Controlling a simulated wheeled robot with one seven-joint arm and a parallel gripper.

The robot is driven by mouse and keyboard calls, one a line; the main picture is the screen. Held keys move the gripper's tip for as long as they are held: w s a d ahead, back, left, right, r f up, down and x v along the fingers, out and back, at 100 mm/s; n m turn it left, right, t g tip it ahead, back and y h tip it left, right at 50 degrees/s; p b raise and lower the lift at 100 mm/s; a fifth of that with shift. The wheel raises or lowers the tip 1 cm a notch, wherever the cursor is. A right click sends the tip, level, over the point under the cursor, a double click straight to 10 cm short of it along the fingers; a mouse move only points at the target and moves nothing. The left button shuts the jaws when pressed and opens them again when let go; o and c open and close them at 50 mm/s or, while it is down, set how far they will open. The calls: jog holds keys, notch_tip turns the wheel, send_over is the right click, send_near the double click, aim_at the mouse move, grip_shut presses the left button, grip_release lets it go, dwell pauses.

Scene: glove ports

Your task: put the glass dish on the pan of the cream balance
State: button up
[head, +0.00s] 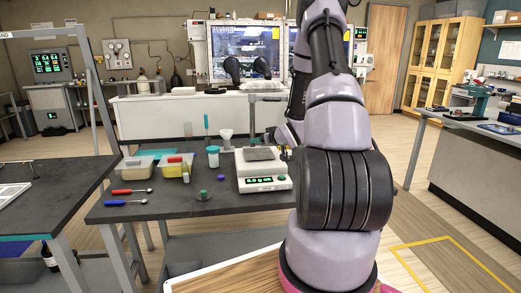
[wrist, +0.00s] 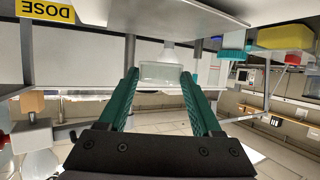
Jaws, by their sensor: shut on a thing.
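The cream balance (head: 264,184) stands on the dark bench in the head view, with a grey square pan (head: 258,154) on top and a lit green display at its front. No dish shows on the visible part of the pan. My gripper (wrist: 160,74) is shut on the glass dish (wrist: 160,77), a pale, see-through piece between its green fingers in the wrist view. That view is upside down. A pale flat surface fills its top, and I cannot tell how far the dish is from it.
Left of the balance are a teal-lidded jar (head: 213,157), a white funnel (head: 226,137), a small green-knobbed weight (head: 203,195) and a tub with yellow and red contents (head: 176,166). The front bench middle is mostly clear.

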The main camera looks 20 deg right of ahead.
aim_at(260, 154)
jog(key=shift+f, duration=1.85)
jog(key=shift+f, duration=0.1)
jog(key=o, duration=1.3)
jog(key=shift+o, duration=0.2)
